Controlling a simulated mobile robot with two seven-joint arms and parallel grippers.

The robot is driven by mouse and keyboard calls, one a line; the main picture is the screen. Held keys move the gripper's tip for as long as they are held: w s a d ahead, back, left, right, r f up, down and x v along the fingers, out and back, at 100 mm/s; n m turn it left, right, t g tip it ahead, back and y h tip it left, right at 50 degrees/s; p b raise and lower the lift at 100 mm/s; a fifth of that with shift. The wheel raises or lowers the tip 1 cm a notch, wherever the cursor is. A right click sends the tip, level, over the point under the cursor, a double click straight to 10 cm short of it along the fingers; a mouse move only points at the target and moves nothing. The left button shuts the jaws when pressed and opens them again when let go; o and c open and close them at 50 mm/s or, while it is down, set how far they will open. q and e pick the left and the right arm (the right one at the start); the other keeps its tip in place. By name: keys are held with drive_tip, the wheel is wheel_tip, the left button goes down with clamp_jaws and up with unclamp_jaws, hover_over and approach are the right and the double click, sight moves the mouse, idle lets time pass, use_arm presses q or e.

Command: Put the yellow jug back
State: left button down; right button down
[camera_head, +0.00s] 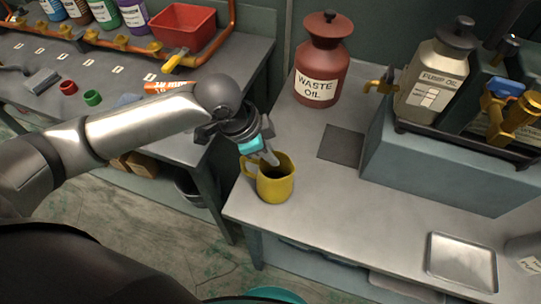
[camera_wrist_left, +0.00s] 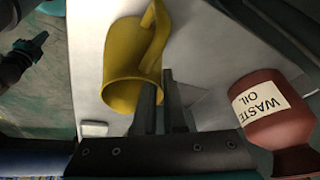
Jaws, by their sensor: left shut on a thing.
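The yellow jug (camera_head: 277,187) is upright at the front left corner of the grey table. Its handle points left in the head view. My left gripper (camera_head: 271,159) comes down on it from the upper left and is shut on its rim. In the left wrist view the jug (camera_wrist_left: 122,72) shows large, with the fingers (camera_wrist_left: 161,88) at its rim near the handle. Whether the jug's base touches the table I cannot tell. I do not make out my right gripper in either view.
The red waste oil can (camera_head: 322,68) stands behind the jug, with a dark square patch (camera_head: 341,146) to its right front. The pump oil can (camera_head: 436,78) stands on a raised grey block (camera_head: 430,165). A metal tray (camera_head: 462,262) lies front right. Bare tabletop lies between.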

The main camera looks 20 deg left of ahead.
use_arm(q)
drive_tip(key=shift+f, duration=0.35)
drive_tip(key=c, duration=1)
unclamp_jaws()
drive_tip(key=shift+r, duration=0.2)
drive_tip(key=p+v, duration=0.3)
drive_tip(key=v, duration=0.9)
